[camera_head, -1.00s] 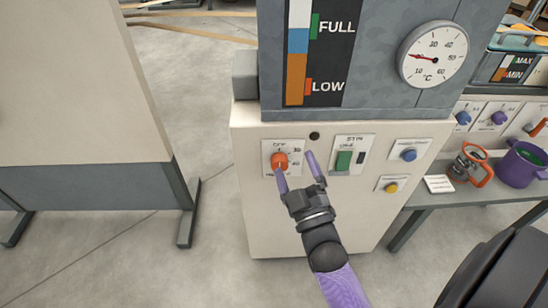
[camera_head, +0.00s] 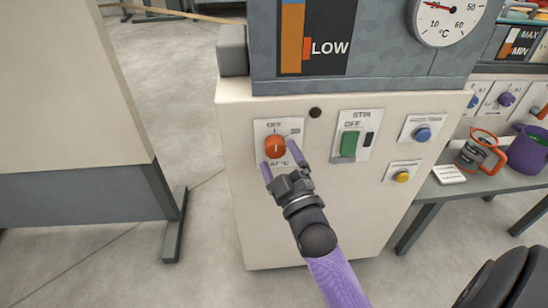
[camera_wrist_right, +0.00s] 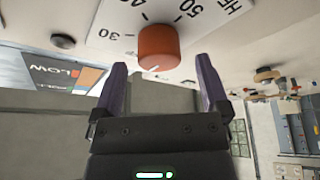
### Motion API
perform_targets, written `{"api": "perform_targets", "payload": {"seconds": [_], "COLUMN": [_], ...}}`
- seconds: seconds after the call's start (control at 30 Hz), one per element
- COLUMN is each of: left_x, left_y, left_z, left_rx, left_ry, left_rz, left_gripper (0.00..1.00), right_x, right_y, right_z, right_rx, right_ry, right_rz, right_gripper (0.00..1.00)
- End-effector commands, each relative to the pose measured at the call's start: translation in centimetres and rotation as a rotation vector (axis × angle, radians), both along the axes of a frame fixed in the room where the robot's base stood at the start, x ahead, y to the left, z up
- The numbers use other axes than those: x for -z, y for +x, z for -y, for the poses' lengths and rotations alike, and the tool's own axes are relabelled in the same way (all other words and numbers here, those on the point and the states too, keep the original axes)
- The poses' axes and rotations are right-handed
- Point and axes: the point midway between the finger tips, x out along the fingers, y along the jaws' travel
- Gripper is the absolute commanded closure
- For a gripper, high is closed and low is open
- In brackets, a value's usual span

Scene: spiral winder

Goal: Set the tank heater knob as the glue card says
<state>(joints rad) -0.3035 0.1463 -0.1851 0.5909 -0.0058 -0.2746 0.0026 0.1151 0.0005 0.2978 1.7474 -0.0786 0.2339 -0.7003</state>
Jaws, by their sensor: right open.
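The orange-red heater knob (camera_head: 275,147) sits on a white dial plate (camera_head: 262,128) on the cream cabinet front. My left gripper is not in view. The glue card cannot be identified for certain.
A STIR plate with a green switch (camera_head: 349,143), a blue button (camera_head: 422,134) and a yellow button (camera_head: 402,176) are right of the knob. A round °C gauge (camera_head: 447,14) is above. A purple pot (camera_head: 528,150), an orange-handled jug (camera_head: 478,150) and a small white card (camera_head: 449,174) rest on the side table.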

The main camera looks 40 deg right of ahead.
Motion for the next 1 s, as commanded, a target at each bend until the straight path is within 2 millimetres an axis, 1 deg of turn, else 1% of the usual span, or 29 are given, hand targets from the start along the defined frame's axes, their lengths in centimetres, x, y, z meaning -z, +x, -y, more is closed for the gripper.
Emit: {"api": "perform_targets", "payload": {"seconds": [0.03, 0.1, 0.2, 0.47, 0.5, 0.57, 0.6, 0.67, 0.7, 0.77, 0.8, 0.87, 0.9, 1.0], "left_x": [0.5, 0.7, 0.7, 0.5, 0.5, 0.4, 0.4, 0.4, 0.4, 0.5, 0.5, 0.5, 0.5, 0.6], "left_y": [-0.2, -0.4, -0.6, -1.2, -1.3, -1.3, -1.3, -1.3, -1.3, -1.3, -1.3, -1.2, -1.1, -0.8], "left_z": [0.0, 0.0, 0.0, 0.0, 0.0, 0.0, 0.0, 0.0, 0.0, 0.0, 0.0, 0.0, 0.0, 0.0], "left_rx": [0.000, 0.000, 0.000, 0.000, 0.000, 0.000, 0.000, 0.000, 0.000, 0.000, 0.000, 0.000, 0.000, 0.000], "left_ry": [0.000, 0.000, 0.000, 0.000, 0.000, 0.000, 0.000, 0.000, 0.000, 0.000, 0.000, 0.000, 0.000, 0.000], "left_rz": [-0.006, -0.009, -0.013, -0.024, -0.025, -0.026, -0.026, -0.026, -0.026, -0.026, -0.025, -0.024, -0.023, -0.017], "left_gripper": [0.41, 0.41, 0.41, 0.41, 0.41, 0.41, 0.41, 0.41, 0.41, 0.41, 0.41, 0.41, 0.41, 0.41], "right_x": [0.1, -0.1, -0.4, -0.6, -0.6, -0.6, -0.6, -0.6, -0.6, -0.6, -0.6, -0.6, -0.6, -0.6], "right_y": [0.7, 1.4, 1.9, 2.1, 2.1, 2.0, 2.0, 2.0, 2.0, 2.0, 2.0, 2.0, 2.0, 2.0], "right_z": [0.2, 0.4, 0.5, 0.6, 0.6, 0.6, 0.6, 0.6, 0.6, 0.6, 0.6, 0.6, 0.6, 0.5], "right_rx": [0.000, -0.001, 0.000, 0.000, 0.000, 0.000, 0.000, 0.001, 0.001, 0.001, 0.001, 0.000, 0.000, 0.000], "right_ry": [-0.001, 0.000, -0.001, 0.000, 0.000, 0.000, 0.000, 0.000, 0.000, 0.000, 0.000, 0.000, 0.000, 0.002], "right_rz": [0.000, 0.001, -0.001, 0.000, 0.000, 0.000, 0.000, -0.001, -0.001, -0.001, -0.001, -0.001, -0.001, 0.000], "right_gripper": [0.05, 0.05, 0.05, 0.05, 0.13, 0.26, 0.35, 0.47, 0.56, 0.69, 0.77, 0.90, 0.98, 0.99]}}
